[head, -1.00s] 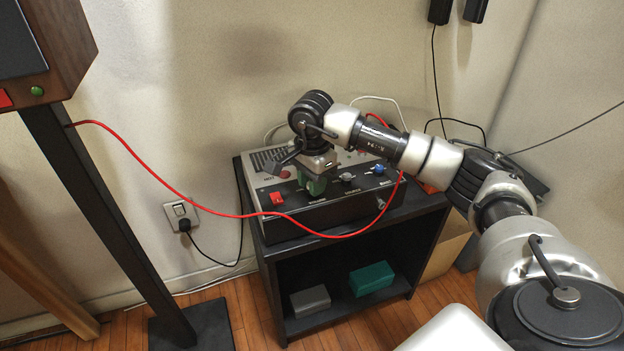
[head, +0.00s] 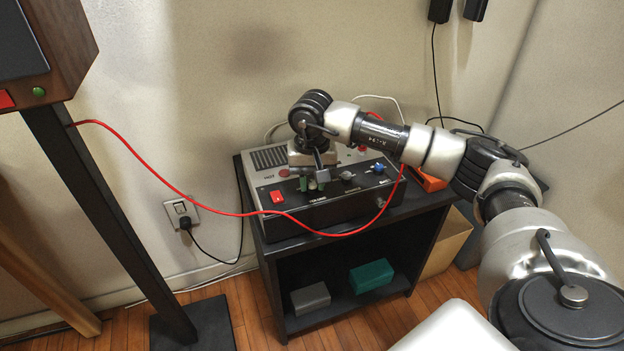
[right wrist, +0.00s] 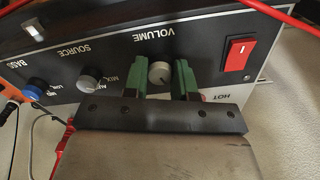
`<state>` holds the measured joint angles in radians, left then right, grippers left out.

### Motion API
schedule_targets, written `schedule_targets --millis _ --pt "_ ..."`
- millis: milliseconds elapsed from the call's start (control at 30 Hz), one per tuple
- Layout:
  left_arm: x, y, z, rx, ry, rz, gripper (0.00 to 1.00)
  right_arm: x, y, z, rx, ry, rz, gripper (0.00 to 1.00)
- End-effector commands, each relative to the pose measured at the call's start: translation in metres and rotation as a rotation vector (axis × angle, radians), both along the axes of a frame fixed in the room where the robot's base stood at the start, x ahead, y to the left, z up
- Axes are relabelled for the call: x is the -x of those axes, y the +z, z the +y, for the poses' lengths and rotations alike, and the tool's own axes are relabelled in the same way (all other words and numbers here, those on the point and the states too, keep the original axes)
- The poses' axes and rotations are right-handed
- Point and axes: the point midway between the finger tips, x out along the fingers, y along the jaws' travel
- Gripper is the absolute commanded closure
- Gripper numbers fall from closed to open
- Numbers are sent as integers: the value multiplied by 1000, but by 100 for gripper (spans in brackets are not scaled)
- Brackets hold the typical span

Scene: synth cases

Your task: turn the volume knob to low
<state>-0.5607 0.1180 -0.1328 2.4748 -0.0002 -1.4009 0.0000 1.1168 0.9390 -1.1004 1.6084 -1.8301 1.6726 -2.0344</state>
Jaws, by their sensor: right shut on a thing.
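The volume knob (right wrist: 160,72) is a small light grey dial on the sloped black front panel of a grey control box (head: 335,208). The upside-down VOLUME label stands just above it in the right wrist view. My right gripper (right wrist: 160,76) has its two green fingers on either side of the knob and is shut on it. In the head view the right gripper (head: 314,184) points down at the panel and hides the knob. I cannot clearly read which setting the knob points to. My left gripper is not in view.
On the panel, a red rocker switch (right wrist: 239,54), the grey source knob (right wrist: 90,79) and the blue bass knob (right wrist: 37,86) flank the volume knob. A red cable (head: 290,220) loops across the box front. The box stands on a black shelf unit (head: 268,260).

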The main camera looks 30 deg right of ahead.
Motion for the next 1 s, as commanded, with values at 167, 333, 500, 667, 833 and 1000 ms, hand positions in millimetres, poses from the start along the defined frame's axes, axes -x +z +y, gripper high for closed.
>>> schedule_targets --millis 167,333,500,667,833,1000 --pt "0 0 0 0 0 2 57 0 1 0 0 166 -2 97" --pt "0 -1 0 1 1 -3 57 0 1 0 0 322 -2 97" --pt "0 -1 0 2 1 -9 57 -1 1 0 0 457 -3 97" --pt "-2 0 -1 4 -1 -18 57 0 1 0 0 559 -2 97" --pt "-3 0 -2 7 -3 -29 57 0 1 0 0 632 -2 97" --pt "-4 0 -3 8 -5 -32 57 0 1 0 0 671 -2 97"
